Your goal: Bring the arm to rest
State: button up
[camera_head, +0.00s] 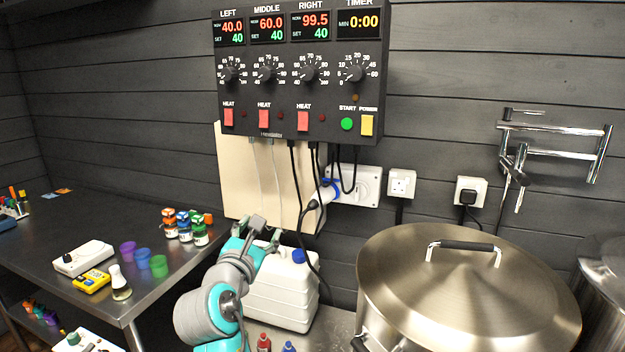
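My arm, teal and grey, rises from the bottom of the head view, left of centre. My gripper (266,231) is at its upper end, in front of the wooden board and by the top of a white jerrycan (282,290) with a blue cap. The gripper is small and partly merged with the arm in this view. I see nothing clearly held in it, and I cannot tell how far its fingers are apart or whether it touches the jerrycan.
A black control panel (298,75) hangs above the wooden board (240,180), with cables hanging below it. A large lidded steel pot (465,290) stands right of the arm. Cups, bottles and meters stand on the steel table (60,225) at left.

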jog(key=s+d+f+m+y, duration=0.1)
jog(key=s+d+f+m, duration=0.3)
jog(key=f, duration=0.7)
jog(key=s+d+f+y, duration=0.15)
jog(key=d+f, duration=0.35)
jog(key=f, duration=0.5)
jog(key=s+d+f+m+g+y, duration=0.1)
jog(key=s+d+f+m, duration=0.2)
jog(key=s+d+f, duration=0.35)
jog(key=s+d+f+m+g+y, duration=0.1)
jog(key=s+d+f+m, duration=0.25)
jog(key=s+f, duration=0.55)
jog(key=s+d+m, duration=0.4)
jog(key=s+m, duration=0.2)
jog(key=s, duration=0.8)
jog(key=s+d+m, duration=0.5)
jog(key=s+m, duration=0.1)
jog(key=s, duration=0.7)
jog(key=s+d+r+m+g+h, duration=0.1)
jog(key=s+r+m, duration=0.4)
jog(key=s, duration=0.3)
jog(key=shift+s+d+r+m+h, duration=0.15)
jog(key=shift+s+d+m+h, duration=0.15)
jog(key=shift+m, duration=0.45)
jog(key=shift+o, duration=1)
jog(key=shift+s+r, duration=0.2)
jog(key=o, duration=0.5)
jog(key=shift+s+r+m, duration=0.1)
jog(key=shift+m, duration=0.2)
